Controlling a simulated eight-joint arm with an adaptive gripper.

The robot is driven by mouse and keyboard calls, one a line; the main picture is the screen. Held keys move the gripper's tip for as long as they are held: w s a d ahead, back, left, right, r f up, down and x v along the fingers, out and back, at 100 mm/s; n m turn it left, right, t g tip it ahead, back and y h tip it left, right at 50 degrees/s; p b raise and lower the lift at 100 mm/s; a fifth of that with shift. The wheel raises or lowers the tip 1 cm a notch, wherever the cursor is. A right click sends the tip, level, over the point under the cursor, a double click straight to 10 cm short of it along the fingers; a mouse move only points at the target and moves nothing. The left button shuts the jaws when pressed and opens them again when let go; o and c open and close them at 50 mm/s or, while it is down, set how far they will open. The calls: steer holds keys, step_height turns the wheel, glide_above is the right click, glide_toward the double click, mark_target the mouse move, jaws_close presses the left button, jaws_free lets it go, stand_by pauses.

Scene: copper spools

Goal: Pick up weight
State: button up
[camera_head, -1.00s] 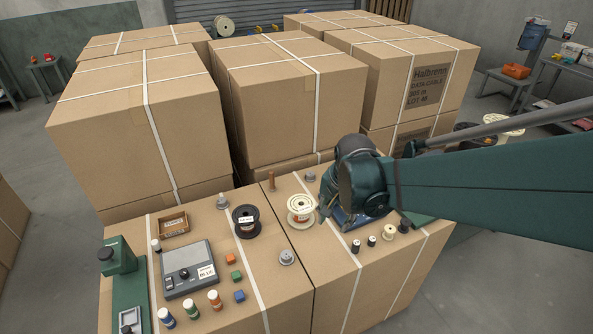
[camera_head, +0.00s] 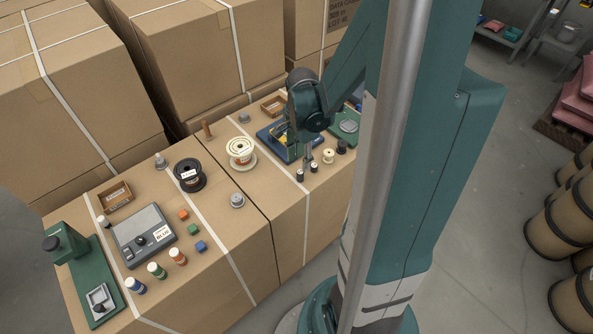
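Three small grey metal pieces with knobs, which look like weights, stand on the box top. One weight (camera_head: 237,200) is near the front, right of the coloured cubes. Another weight (camera_head: 161,162) is behind the grey device, and a third weight (camera_head: 244,118) is at the back, behind the cream spool. My gripper (camera_head: 308,163) points down over the right part of the box top, beside the blue tray and close to small dark spools. Its fingers are small and partly merged with things behind, so I cannot tell their opening or whether they touch anything.
A black spool (camera_head: 189,175) and a cream spool (camera_head: 241,152) stand between the weights. A blue tray (camera_head: 271,137) is beside my gripper. A grey device (camera_head: 143,236), bottles and cubes occupy the left. Tall cartons (camera_head: 190,60) stand behind.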

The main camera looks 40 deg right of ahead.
mark_target(300, 171)
steer(key=shift+f, duration=0.1)
stand_by(0.3)
steer(key=shift+f+b, duration=0.3)
steer(key=shift+f, duration=0.95)
steer(key=shift+f, duration=0.1)
steer(key=shift+a+f+b, duration=0.1)
steer(key=shift+f+b, duration=0.6)
steer(key=shift+f, duration=1.8)
steer(key=c, duration=1.1)
steer(key=shift+r, duration=0.15)
steer(key=shift+r+p, duration=1.15)
steer(key=shift+r, duration=3.75)
